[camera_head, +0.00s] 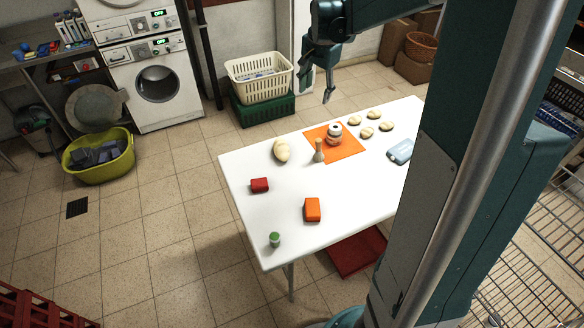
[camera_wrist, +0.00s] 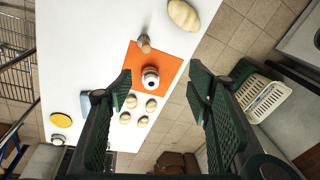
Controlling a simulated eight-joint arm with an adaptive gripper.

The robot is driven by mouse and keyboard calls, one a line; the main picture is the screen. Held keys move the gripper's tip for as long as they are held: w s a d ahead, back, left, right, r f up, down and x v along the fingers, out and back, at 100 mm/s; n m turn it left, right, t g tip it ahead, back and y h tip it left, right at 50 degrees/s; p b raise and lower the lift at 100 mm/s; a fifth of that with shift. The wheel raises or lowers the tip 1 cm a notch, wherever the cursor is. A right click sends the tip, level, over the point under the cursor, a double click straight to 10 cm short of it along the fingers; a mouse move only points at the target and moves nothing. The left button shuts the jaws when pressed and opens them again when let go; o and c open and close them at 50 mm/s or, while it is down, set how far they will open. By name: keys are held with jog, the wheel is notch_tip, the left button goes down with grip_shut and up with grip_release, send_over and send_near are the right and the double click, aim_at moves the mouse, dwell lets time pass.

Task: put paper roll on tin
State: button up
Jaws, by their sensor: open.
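A white paper roll (camera_head: 335,129) with a dark hole in its top is upright over the orange mat (camera_head: 318,136). A wider, pinkish-brown banded body, apparently the tin (camera_head: 334,140), shows directly below it and seems to bear it. My gripper (camera_head: 328,96) is open and empty, above and apart from the stack, past the table's far edge. In the wrist view its two fingers (camera_wrist: 162,88) stand wide apart.
A wooden pestle-like piece (camera_head: 319,152) stands close left of the stack. Several pale buns (camera_head: 367,132) lie to its right, with a blue item (camera_head: 401,151) nearer. A larger loaf-like thing (camera_head: 282,150), red block (camera_head: 260,185), orange block (camera_head: 313,209) and green-topped jar (camera_head: 274,240) are spread leftward.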

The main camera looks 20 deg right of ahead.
jog(key=s+a+r+n+t, duration=0.2)
jog(key=s+a+r+n, duration=0.25)
jog(key=s+a, duration=0.6)
jog(key=s+a+r+n+t, duration=0.25)
jog(key=s+a+n, duration=0.25)
jog(key=s+a, duration=0.55)
jog(key=s+a+f+n, duration=0.1)
jog(key=s+n, duration=0.1)
jog(key=s, duration=0.3)
jog(key=s+a+f+n, duration=0.2)
jog(key=s, duration=0.4)
jog(key=shift+a+f+t+y, duration=0.2)
jog(key=shift+f+t+y, duration=0.1)
jog(key=shift+t+y, duration=0.1)
